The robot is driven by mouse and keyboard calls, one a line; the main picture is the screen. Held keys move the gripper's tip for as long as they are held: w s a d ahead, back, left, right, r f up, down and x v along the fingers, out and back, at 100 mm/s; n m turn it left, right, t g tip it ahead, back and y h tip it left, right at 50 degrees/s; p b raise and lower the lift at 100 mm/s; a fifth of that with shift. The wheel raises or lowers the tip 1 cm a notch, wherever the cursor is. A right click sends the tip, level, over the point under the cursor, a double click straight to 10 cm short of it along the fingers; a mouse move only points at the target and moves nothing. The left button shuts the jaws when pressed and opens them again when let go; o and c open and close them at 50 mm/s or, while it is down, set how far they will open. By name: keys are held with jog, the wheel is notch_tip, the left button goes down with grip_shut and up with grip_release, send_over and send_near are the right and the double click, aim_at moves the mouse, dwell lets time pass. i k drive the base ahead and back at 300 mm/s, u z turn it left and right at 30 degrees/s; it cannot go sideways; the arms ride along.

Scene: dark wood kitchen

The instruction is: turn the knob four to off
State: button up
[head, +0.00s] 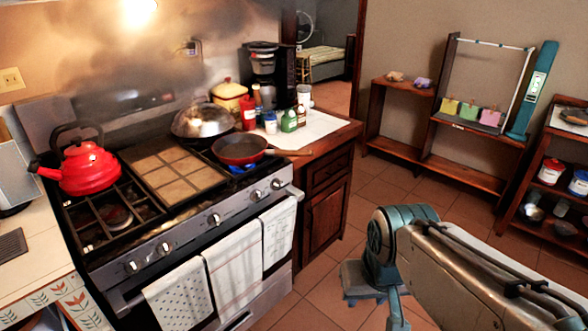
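The stove (99,271) stands at the left with a row of several silver knobs on its front panel. From left to right they include a first knob (131,266), a second knob (164,248), a third knob (215,219), a fourth knob (256,195) and a last knob (278,183). No knob labels are readable, and their exact angles are too small to tell. A blue flame (242,169) shows under the red frying pan (240,149) at the right burner. My arm is at the lower right, apart from the stove; no gripper fingers can be made out.
A red kettle (90,168) and a domed silver lid (201,119) sit on the stove. Towels (235,261) hang on the oven handle below the knobs. The pan's handle reaches over the right counter. Tiled floor (312,283) is clear between stove and arm. Wooden shelves (463,172) stand behind.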

aim_at(274, 184)
jog(key=u, duration=0.1)
jog(key=i, duration=0.7)
jog(key=u, duration=0.8)
jog(key=i, duration=0.45)
jog(key=u, duration=0.35)
